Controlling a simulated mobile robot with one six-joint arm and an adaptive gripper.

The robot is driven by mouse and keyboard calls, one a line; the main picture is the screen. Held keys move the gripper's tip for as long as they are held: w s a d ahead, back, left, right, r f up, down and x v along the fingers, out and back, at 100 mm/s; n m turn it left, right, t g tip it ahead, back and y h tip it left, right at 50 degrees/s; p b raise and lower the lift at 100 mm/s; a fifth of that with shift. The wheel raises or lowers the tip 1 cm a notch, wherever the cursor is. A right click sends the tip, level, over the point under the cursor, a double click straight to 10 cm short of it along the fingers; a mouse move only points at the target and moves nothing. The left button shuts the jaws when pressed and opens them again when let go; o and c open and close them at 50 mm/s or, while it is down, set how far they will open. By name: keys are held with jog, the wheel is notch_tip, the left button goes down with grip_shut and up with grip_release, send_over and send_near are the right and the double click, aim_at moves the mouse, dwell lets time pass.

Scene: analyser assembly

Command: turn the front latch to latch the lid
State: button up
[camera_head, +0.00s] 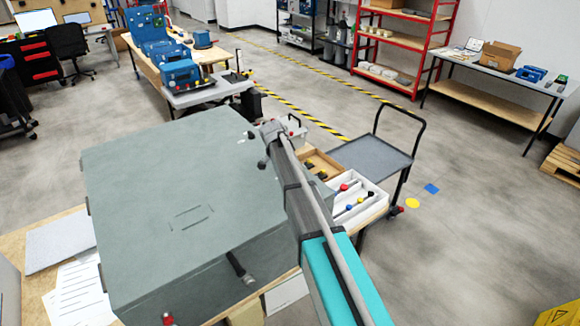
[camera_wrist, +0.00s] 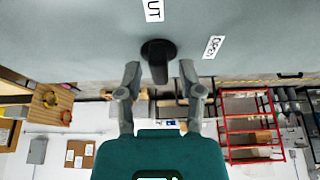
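The analyser (camera_head: 180,190) is a large grey-green box with its lid down, filling the left middle of the head view. My gripper (camera_head: 272,132) is at its far right edge, at the end of my outstretched arm. In the wrist view, the dark latch (camera_wrist: 158,50) is a round hub with a short lever on a grey face. The lever points down in the picture, between the two fingertips of my gripper (camera_wrist: 159,75). The fingers are open, with a gap on each side. One white label reads "UT", partly cut off; a tilted one (camera_wrist: 214,46) seems to read "OPEN".
A white tray (camera_head: 372,196) with coloured knobs and a wooden tray (camera_head: 320,162) stand right of the analyser, near my arm. A grey cart (camera_head: 370,158) is behind them. Another dark handle (camera_head: 240,268) sticks out of the analyser's near side. Papers (camera_head: 80,295) lie at left.

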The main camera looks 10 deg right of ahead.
jog(key=shift+s+n, duration=0.1)
jog(key=shift+n, duration=0.3)
jog(key=shift+n+t+y, duration=0.5)
jog(key=shift+n+t, duration=0.3)
jog(key=shift+n, duration=1.2)
jog(key=shift+d+n+t+y, duration=0.1)
jog(key=shift+n+t+y, duration=0.25)
jog(key=shift+n, duration=0.75)
jog(key=shift+n+t+y, duration=0.15)
jog(key=shift+n+y, duration=0.3)
jog(key=shift+n, duration=0.65)
jog(key=shift+n+y, duration=0.8)
jog(key=shift+n, duration=1.4)
jog(key=shift+d+n+y, duration=0.15)
jog(key=shift+n+y, duration=0.75)
jog(key=shift+n, duration=1.5)
jog(key=p+v, duration=1.3)
jog(key=v, duration=0.1)
jog(key=s+f+m+g+h+b, duration=0.1)
jog(key=s+f+b, duration=0.3)
jog(key=s, duration=0.8)
jog(key=s+a+f+m+g+b, duration=0.1)
jog(key=s+f+m+b, duration=0.3)
jog(key=s, duration=0.9)
jog(key=shift+a+f+g+h, duration=0.3)
jog(key=shift+f+g+h, duration=0.1)
jog(key=shift+f+g, duration=0.35)
